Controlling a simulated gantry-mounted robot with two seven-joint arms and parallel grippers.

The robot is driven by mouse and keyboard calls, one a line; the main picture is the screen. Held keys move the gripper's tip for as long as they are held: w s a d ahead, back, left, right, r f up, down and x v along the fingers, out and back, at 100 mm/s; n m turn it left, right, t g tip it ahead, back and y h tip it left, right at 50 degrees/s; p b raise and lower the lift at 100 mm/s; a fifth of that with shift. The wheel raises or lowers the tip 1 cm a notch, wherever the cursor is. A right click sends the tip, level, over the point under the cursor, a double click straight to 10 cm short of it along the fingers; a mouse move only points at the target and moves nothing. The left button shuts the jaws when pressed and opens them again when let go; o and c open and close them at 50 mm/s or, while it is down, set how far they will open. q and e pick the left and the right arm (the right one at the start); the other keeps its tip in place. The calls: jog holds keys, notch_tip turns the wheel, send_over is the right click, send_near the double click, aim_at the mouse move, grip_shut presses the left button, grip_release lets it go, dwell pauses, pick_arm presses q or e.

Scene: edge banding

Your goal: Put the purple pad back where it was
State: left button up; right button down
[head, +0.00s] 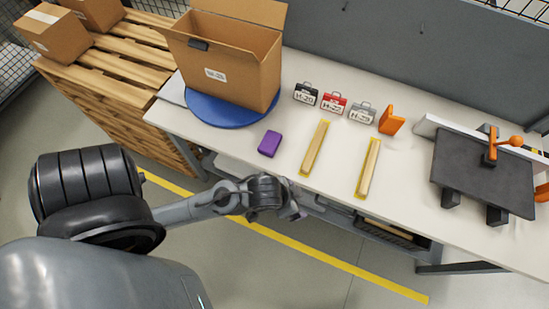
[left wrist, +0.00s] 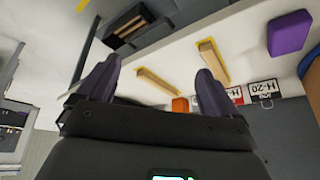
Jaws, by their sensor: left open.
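The purple pad (head: 269,143) lies on the white workbench (head: 235,148) near its front edge, just in front of the blue round disc (head: 215,112). It also shows in the left wrist view (left wrist: 289,33), at the upper right, outside the fingers. My left gripper (head: 292,211) is in front of the bench edge, to the lower right of the pad and apart from it. In the left wrist view its two fingers (left wrist: 157,74) are spread with nothing between them held. My right gripper is not in view.
An open cardboard box (head: 228,66) stands on the disc. Two wooden strips (head: 314,147) (head: 369,168) lie on yellow-marked patches right of the pad. Black, red and grey labelled cases (head: 333,102) and an orange block (head: 391,121) stand behind. A dark clamp fixture (head: 484,180) is at right.

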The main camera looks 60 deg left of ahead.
pick_arm(q)
jog(key=shift+g, duration=0.8)
jog(key=s, duration=0.1)
jog(key=s+a, duration=0.1)
jog(key=s, duration=0.1)
jog(key=s+a, duration=0.1)
jog(key=s, duration=0.1)
jog(key=shift+a, duration=0.1)
jog(key=shift+r, duration=0.15)
notch_tip(320, 180, up, 16)
jog(key=p, duration=1.6)
jog(key=shift+r+p, duration=0.25)
jog(key=shift+p, duration=0.15)
jog(key=shift+f, duration=0.1)
